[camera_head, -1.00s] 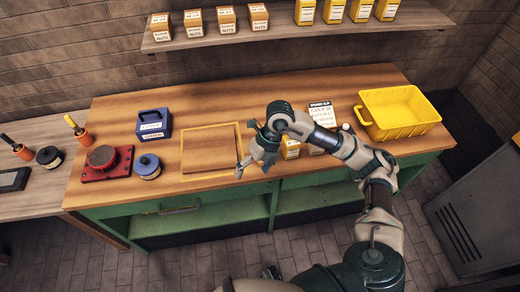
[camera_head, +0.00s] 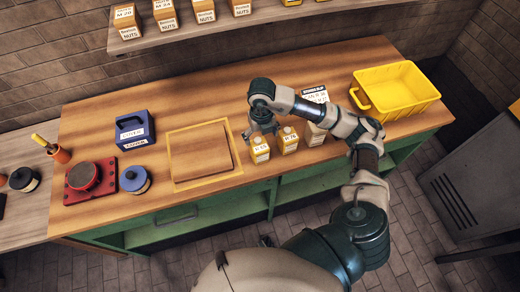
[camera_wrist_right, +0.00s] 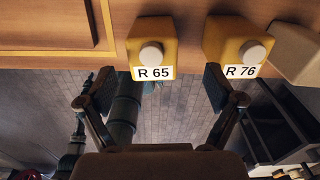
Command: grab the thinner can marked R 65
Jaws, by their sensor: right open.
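The can marked R 65 (camera_wrist_right: 151,50) is a yellow block-shaped container with a round pale cap, standing upright near the front edge of the bench; it also shows in the head view (camera_head: 260,153). The wider can marked R 76 (camera_wrist_right: 236,48) stands just to its right, with a small gap, and shows in the head view (camera_head: 288,142). My right gripper (camera_wrist_right: 158,84) is open and empty. In the wrist view its fingers are spread below R 65, the right one overlapping the lower left of R 76. In the head view the right gripper (camera_head: 262,130) hangs close behind R 65. My left gripper is not in view.
A tan carton (camera_head: 316,132) stands right of R 76. A wooden board (camera_head: 200,152) in a yellow outline lies to the left. A yellow bin (camera_head: 398,88) is at the right. A blue box (camera_head: 134,130), blue canister (camera_head: 134,180) and red fixture (camera_head: 88,180) are further left.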

